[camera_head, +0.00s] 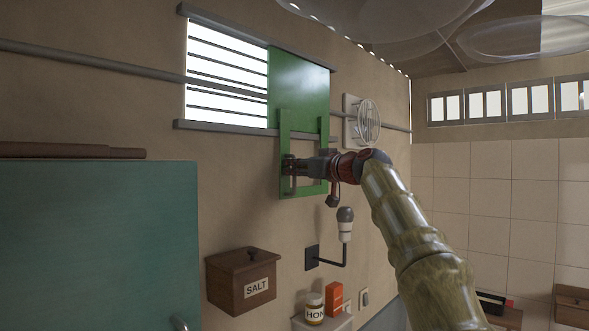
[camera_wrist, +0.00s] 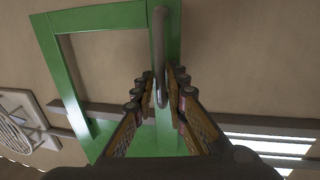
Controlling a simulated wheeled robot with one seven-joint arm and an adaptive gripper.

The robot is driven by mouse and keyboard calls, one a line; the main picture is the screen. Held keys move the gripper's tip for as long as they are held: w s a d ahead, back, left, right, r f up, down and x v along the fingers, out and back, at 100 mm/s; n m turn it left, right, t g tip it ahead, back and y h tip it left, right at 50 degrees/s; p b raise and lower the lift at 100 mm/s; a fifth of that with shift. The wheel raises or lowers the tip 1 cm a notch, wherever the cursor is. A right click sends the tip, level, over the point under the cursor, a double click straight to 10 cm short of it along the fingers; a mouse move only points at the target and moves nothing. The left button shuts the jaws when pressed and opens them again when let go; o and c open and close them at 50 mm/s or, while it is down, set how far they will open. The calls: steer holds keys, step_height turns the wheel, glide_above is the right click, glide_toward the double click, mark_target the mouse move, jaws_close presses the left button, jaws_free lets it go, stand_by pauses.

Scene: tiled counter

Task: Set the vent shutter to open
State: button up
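The vent shutter is a green panel (camera_head: 299,85) on horizontal grey rails. It stands at the right end, and the slatted vent opening (camera_head: 227,70) beside it on the left is bright and uncovered. A green open frame (camera_head: 312,190) hangs below the panel; it also shows in the wrist view (camera_wrist: 107,20). A grey bar handle (camera_wrist: 158,45) runs along one side of that frame. My gripper (camera_head: 288,172) is at the frame's left side. In the wrist view my gripper (camera_wrist: 161,80) has its fingers apart on either side of the bar, with a narrow gap showing.
A round fan-like fitting (camera_head: 368,120) is on the wall right of the shutter. Below are a lamp (camera_head: 345,222), a wooden salt box (camera_head: 242,280), a honey jar (camera_head: 314,308) and an orange box (camera_head: 334,298). A teal cabinet (camera_head: 100,240) fills the lower left.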

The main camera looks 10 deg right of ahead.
steer(key=v, duration=1.2)
stand_by(0.4)
